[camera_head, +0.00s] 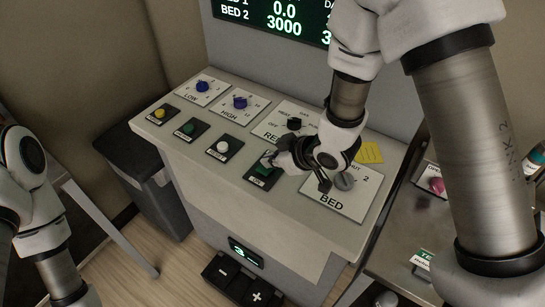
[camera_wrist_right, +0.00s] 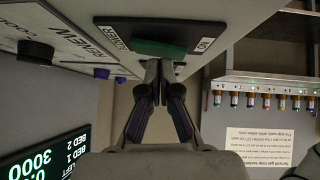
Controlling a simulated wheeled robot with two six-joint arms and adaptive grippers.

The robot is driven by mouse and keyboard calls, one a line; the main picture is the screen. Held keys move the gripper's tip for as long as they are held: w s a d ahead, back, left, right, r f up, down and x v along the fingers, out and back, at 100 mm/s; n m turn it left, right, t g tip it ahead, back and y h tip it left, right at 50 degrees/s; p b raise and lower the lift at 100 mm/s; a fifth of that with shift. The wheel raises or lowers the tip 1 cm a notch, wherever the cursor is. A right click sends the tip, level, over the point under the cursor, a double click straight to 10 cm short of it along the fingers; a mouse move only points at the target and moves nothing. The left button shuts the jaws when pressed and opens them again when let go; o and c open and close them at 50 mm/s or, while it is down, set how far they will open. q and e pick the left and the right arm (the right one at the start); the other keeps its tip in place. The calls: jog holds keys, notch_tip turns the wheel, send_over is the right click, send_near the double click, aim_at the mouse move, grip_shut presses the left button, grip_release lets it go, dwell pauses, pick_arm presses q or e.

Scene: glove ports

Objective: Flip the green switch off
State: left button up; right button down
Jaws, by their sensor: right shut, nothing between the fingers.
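The green switch (camera_head: 264,170) sits on a small black plate at the front edge of the sloping console, left of the BED dial. My right gripper (camera_head: 281,160) is at the switch, its fingers closed and empty, and it partly covers the switch in the head view. In the right wrist view the green switch (camera_wrist_right: 147,48) lies just beyond the closed fingertips (camera_wrist_right: 160,68). Whether the tips touch it, and which way it is tipped, I cannot tell. My left arm shows at the left edge of the head view, but its gripper is out of frame.
A grey dial (camera_head: 344,181), a black knob (camera_head: 294,123) and a yellow note (camera_head: 369,152) are close to my right gripper. White (camera_head: 223,147), green (camera_head: 188,128) and yellow (camera_head: 159,113) buttons line the panel's left. A display (camera_head: 281,17) stands behind.

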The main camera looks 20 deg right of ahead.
jog(key=r+p, duration=0.4)
jog(key=shift+w+d+r, duration=0.1)
jog(key=shift+w+r, duration=0.05)
jog(key=shift+w, duration=0.15)
jog(key=d+b+v, duration=0.1)
jog(key=v, duration=0.9)
jog(key=shift+w+b, duration=0.3)
jog(key=shift+b, duration=0.1)
jog(key=shift+w+d+f, duration=0.1)
jog(key=shift+d+f, duration=0.05)
jog(key=shift+f, duration=0.05)
